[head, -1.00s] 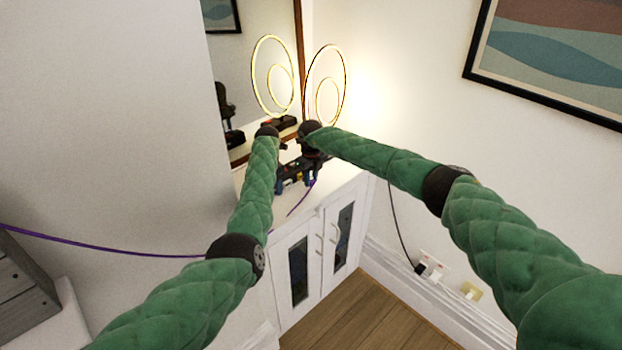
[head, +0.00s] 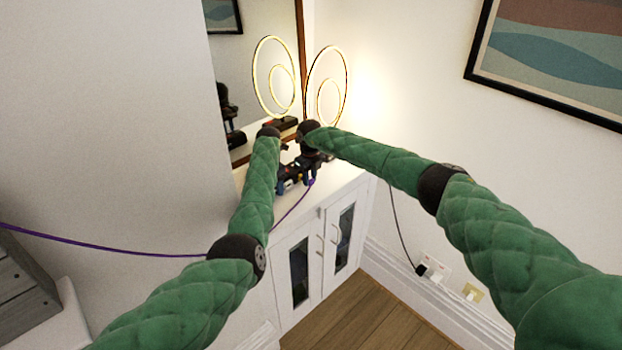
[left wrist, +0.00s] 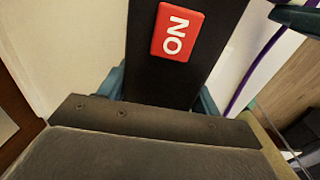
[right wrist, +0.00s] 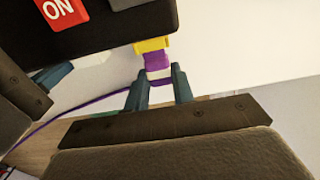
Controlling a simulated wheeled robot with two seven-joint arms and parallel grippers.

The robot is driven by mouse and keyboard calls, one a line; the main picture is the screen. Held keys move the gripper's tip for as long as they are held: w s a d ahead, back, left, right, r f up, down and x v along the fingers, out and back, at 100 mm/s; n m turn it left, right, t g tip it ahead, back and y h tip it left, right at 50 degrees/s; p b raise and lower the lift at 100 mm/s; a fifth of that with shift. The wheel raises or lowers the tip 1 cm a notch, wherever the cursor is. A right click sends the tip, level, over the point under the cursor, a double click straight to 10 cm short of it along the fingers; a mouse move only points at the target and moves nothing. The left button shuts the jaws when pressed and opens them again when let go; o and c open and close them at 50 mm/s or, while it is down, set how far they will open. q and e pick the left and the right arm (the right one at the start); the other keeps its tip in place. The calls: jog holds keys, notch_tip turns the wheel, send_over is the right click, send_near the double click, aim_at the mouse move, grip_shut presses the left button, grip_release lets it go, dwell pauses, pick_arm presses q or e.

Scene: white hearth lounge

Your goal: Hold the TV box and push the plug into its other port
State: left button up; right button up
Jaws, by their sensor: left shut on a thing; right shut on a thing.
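The TV box is black with a red ON label; it fills the top of the left wrist view (left wrist: 150,60) and shows at the upper left of the right wrist view (right wrist: 110,35). My left gripper (head: 281,184) is shut on the box, with teal fingers on both sides. My right gripper (right wrist: 160,84) is shut on the purple and white plug (right wrist: 157,64). The plug lines up with a yellow port (right wrist: 152,45) on the box's edge and seems to touch it; I cannot tell how deep it sits. In the head view, my right gripper (head: 311,178) partly hides the box.
A purple cable (head: 110,248) runs left from the plug, past my left arm. The white cabinet (head: 335,205) stands below the grippers. A lit ring lamp (head: 328,85) stands behind, beside a mirror (head: 260,70). A wall socket (head: 437,268) is at the lower right.

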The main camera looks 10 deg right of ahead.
jog(key=shift+w+a, duration=0.2)
jog(key=shift+w, duration=0.1)
jog(key=o, duration=1)
jog(key=shift+o, duration=0.2)
jog(key=shift+r, duration=3.45)
pick_arm(q)
jog(key=o, duration=1.4)
